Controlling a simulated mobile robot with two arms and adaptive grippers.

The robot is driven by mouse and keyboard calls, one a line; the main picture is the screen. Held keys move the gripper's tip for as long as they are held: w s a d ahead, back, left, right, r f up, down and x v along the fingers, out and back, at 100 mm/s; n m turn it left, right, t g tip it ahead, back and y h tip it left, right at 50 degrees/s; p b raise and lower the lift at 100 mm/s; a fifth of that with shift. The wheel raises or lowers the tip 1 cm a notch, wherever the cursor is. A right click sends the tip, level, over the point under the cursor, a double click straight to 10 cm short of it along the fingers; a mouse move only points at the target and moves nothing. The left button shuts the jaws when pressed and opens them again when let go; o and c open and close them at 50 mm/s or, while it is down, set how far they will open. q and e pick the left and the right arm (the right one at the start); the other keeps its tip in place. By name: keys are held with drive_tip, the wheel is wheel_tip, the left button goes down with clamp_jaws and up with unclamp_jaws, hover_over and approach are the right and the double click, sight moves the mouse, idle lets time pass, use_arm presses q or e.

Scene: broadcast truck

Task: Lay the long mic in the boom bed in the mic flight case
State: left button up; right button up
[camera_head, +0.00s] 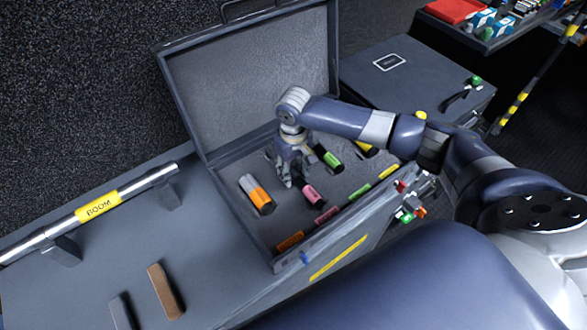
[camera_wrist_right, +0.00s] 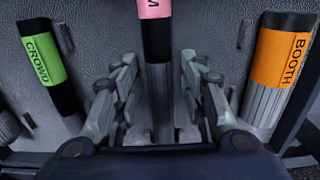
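The mic flight case (camera_head: 265,240) stands open with its lid up. A long silver mic with a yellow BOOM band (camera_head: 98,207) rests on two dark brackets outside it, at the left. My right gripper (camera_head: 291,180) is inside the case, pointing down over a pink-banded mic (camera_head: 309,195). In the right wrist view my right gripper's fingers (camera_wrist_right: 160,75) are apart, one on each side of that pink-banded mic (camera_wrist_right: 157,40), with small gaps. My left gripper is out of view. I cannot make out the boom bed.
An orange-banded BOOTH mic (camera_head: 257,194) and a green-banded CROWD mic (camera_head: 328,158) lie in the case. A brown block (camera_head: 165,291) lies on the counter left of the case. A closed dark case (camera_head: 425,80) stands at the right, near a shelf with a red box (camera_head: 455,10).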

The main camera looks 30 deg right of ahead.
sight(294, 172)
wheel_tip(294, 172, up, 12)
drive_tip(key=b, duration=0.2)
drive_tip(key=shift+r, duration=0.15)
idle(0.4)
drive_tip(key=shift+r, duration=0.1)
